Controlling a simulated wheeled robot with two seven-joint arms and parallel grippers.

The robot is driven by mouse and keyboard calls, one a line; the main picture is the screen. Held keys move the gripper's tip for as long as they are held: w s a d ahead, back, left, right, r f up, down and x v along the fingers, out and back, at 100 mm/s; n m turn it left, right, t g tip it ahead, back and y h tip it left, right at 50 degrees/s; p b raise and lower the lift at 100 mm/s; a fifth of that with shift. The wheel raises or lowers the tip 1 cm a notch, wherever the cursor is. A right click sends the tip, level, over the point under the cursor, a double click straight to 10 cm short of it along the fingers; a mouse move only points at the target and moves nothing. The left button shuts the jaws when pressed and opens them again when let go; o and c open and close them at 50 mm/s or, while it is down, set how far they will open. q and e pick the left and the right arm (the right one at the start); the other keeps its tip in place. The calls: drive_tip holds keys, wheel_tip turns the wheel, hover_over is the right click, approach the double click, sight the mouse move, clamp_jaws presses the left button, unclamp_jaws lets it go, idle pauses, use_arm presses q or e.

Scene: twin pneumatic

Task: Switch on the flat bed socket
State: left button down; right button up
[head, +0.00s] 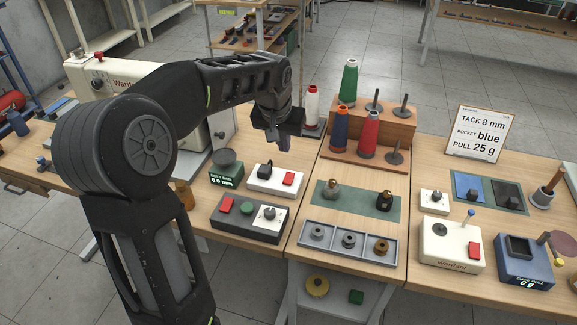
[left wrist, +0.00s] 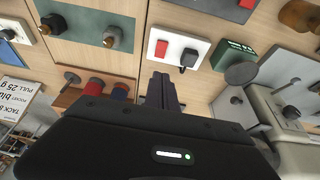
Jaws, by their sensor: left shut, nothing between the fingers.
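A white socket box (head: 262,187) with a red rocker switch (head: 288,179) and a black plug (head: 264,171) sits on the left table; I take it for the flat bed socket. The same box shows in the left wrist view (left wrist: 198,32), with its red switch (left wrist: 162,48) and black plug (left wrist: 188,58). I cannot tell whether the switch is on. My left gripper (head: 284,146) is shut and empty, above and behind the box, apart from it. Its fingers also show in the left wrist view (left wrist: 161,88). My right gripper is out of view.
A dark control box (head: 272,229) with red and green buttons stands in front of the socket, and a green scale (head: 226,176) to its left. A cream sewing machine (head: 108,80) is partly hidden behind my arm. Thread cones on a wooden rack (head: 400,128) stand right of the gripper.

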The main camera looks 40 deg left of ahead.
sight(289, 172)
use_arm(q)
drive_tip(key=p+x, duration=0.1)
drive_tip(key=x, duration=1.1)
drive_tip(key=shift+f, duration=0.2)
drive_tip(key=shift+w+a+g+p, duration=0.2)
drive_tip(key=shift+g+p, duration=0.3)
drive_tip(key=shift+p, duration=0.45)
drive_tip(key=shift+w+f+b, duration=0.1)
drive_tip(key=shift+f+b, duration=0.2)
drive_tip(key=shift+d, duration=0.1)
drive_tip(key=shift+s+d+r, duration=0.1)
drive_tip(key=shift+s, duration=0.3)
drive_tip(key=shift+s+d+r, duration=0.1)
drive_tip(key=shift+s, duration=0.3)
